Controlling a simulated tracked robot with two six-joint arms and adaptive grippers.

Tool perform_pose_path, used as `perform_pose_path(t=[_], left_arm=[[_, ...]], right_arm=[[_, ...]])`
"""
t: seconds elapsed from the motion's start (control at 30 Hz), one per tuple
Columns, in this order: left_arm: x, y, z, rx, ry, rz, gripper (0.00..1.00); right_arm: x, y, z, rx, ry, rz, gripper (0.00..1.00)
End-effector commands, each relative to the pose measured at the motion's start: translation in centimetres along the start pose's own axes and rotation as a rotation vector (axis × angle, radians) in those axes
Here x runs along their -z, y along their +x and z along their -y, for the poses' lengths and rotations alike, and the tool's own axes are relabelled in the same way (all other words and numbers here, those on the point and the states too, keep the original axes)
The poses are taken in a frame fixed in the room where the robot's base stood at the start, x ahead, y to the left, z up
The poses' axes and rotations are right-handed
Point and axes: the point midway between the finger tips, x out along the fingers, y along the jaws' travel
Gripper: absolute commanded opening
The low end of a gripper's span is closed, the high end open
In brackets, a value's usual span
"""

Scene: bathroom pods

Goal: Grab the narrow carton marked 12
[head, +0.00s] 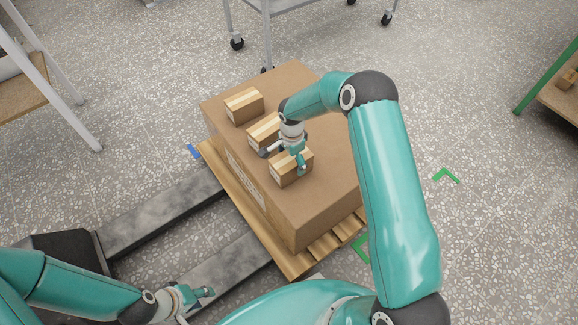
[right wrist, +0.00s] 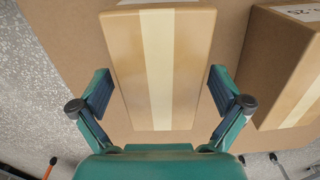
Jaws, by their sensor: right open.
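Three small tan cartons with pale tape stand in a row on a large brown box: a far one (head: 243,106), a middle one (head: 258,136) and a near one (head: 287,173). I cannot read a 12 on any of them. A second carton (right wrist: 285,75) with partly visible dark print stands to the right. My left gripper (head: 200,296) is low at the left, away from the cartons.
The large box (head: 318,205) rests on a wooden pallet (head: 285,258), with grey forks (head: 165,205) reaching it from the left. A wheeled grey cart (head: 300,12) stands behind. Racks stand at the left (head: 60,80) and right (head: 550,75). Open speckled floor lies right of the pallet.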

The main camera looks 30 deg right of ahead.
Motion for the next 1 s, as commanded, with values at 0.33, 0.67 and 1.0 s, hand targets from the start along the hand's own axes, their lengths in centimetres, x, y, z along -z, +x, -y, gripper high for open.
perform_pose_path(t=[0.33,0.67,1.0], left_arm=[[0.00,0.00,0.00,0.000,0.000,0.000,0.40],[0.00,-0.02,-0.01,0.000,0.000,0.000,0.40],[0.00,-0.10,-0.04,0.000,0.000,0.000,0.40]], right_arm=[[-0.03,-0.06,0.01,0.000,0.000,0.000,0.57],[-0.03,-0.13,0.05,0.000,0.000,0.000,0.19],[-0.01,-0.95,0.09,0.002,0.000,-0.001,0.19]])
